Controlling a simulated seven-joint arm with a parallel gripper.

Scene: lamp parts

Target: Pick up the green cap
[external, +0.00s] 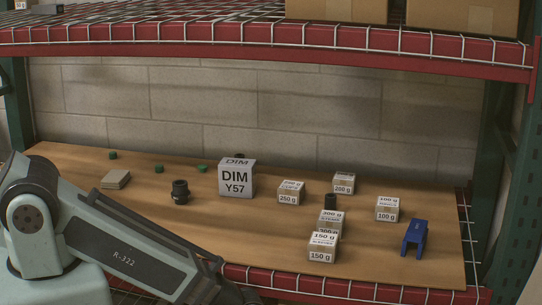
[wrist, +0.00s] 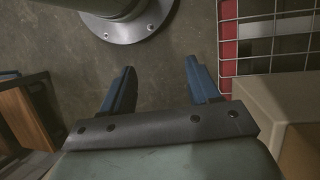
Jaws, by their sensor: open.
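Three small green caps stand apart on the left half of the wooden shelf board in the external view: a far-left cap (external: 112,155), a middle cap (external: 159,169) and a right cap (external: 202,168) beside the white DIM Y57 box. My gripper (wrist: 160,66) shows in the wrist view with its two blue fingers spread apart and nothing between them. It points at a grey floor, away from the caps, and no cap shows there. In the external view my arm reaches toward the lower right in front of the shelf, and its fingers are not visible.
The shelf board (external: 75,168) also holds beige pads (external: 116,179), a black fitting (external: 180,192), the DIM box (external: 236,178), several weight boxes, a black cylinder (external: 330,201) and a blue part (external: 415,237). A red upper shelf (external: 300,52) overhangs. A wire-decked red beam (external: 350,289) edges the front.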

